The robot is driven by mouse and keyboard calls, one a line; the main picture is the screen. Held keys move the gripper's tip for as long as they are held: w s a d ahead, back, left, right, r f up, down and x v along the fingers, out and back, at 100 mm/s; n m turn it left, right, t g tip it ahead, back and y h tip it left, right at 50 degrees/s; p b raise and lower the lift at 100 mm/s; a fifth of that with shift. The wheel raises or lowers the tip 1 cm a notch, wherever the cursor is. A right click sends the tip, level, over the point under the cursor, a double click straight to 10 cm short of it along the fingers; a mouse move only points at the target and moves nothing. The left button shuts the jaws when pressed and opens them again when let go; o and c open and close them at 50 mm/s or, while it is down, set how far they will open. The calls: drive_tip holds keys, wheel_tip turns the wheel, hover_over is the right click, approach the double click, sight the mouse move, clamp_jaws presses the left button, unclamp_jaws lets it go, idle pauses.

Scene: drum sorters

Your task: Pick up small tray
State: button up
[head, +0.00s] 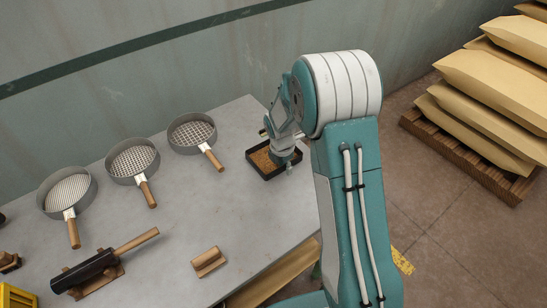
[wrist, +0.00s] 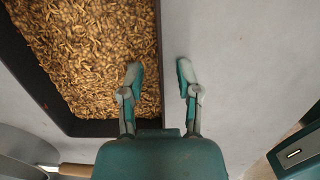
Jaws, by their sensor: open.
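The small tray (head: 254,167) is dark and rectangular, filled with brown grain-like bits, and stands on the table near its far right edge. In the wrist view the tray's dark rim (wrist: 158,50) runs between the two fingers of my gripper (wrist: 159,75). The left finger is over the contents, and the right finger is outside over the grey table. My gripper is open. I cannot tell whether either finger touches the rim. In the head view my arm and gripper (head: 284,155) hide part of the tray.
Several round sieves with wooden handles, one a mesh sieve (head: 192,133), stand left of the tray on the grey table (head: 235,210). A wooden block (head: 208,261) and a dark tool (head: 85,271) lie nearer. Sacks (head: 490,95) sit on a pallet (head: 470,155) at right.

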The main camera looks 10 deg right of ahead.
drive_tip(key=shift+d, duration=0.25)
clamp_jaws()
